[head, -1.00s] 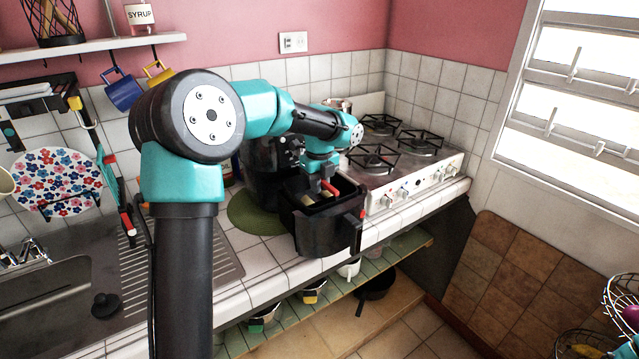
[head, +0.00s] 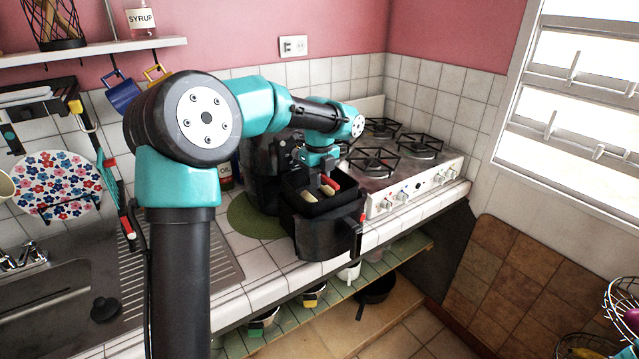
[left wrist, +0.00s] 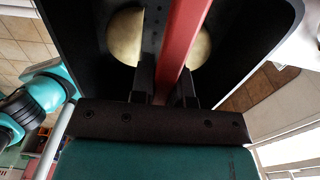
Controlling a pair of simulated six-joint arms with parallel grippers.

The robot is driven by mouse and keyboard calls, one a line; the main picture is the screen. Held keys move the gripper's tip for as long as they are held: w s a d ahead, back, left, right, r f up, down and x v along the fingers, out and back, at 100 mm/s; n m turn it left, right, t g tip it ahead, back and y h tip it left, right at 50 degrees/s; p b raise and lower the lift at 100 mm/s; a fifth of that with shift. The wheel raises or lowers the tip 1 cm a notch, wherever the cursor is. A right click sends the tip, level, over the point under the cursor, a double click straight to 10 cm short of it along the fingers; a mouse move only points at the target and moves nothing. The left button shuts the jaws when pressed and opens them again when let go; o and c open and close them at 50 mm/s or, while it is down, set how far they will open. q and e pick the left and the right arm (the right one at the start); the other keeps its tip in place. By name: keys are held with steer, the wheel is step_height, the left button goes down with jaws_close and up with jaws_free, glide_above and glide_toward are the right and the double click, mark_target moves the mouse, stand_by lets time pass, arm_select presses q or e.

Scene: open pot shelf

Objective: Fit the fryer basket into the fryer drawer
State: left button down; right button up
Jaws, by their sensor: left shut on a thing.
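The black fryer basket (head: 310,205) appears raised, its rim standing above the black fryer drawer (head: 322,240) at the counter's front edge. How much of it is inside the drawer is hard to tell. The drawer's handle side faces right. My left gripper (head: 325,177) is over the basket, shut on its red grip (head: 331,184). In the left wrist view my left gripper (left wrist: 166,85) has its fingers on either side of the red grip (left wrist: 186,35), with pale yellow round pieces (left wrist: 126,36) in the basket behind. My right gripper is not in view.
The dark fryer body (head: 262,170) stands behind the drawer beside a green round mat (head: 248,217). The stove (head: 405,178) is close on the right. An oil container (head: 225,177) stands behind left. The sink (head: 50,300) is at left.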

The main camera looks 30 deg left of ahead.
arm_select(q)
step_height(320, 180, up, 14)
steer(key=shift+f, duration=0.25)
stand_by(2.2)
stand_by(0.4)
steer(key=w+d+f+n, duration=0.2)
steer(key=d, duration=0.8)
steer(key=w+d+f+n, duration=0.1)
steer(key=d+f+n, duration=0.15)
steer(key=d, duration=0.65)
steer(key=w+d+f+n, duration=0.2)
steer(key=d+n, duration=0.1)
steer(key=d, duration=0.7)
steer(key=s+d+f+n, duration=0.2)
steer(key=d, duration=0.7)
steer(key=s+d+f+n, duration=0.3)
steer(key=d, duration=0.7)
steer(key=s+d+f+n, duration=0.2)
steer(key=s+d, duration=0.1)
steer(key=d, duration=0.6)
steer(key=shift+s+d+f+n, duration=0.2)
steer(key=shift+d+f+n, duration=0.05)
steer(key=shift+d+n, duration=0.15)
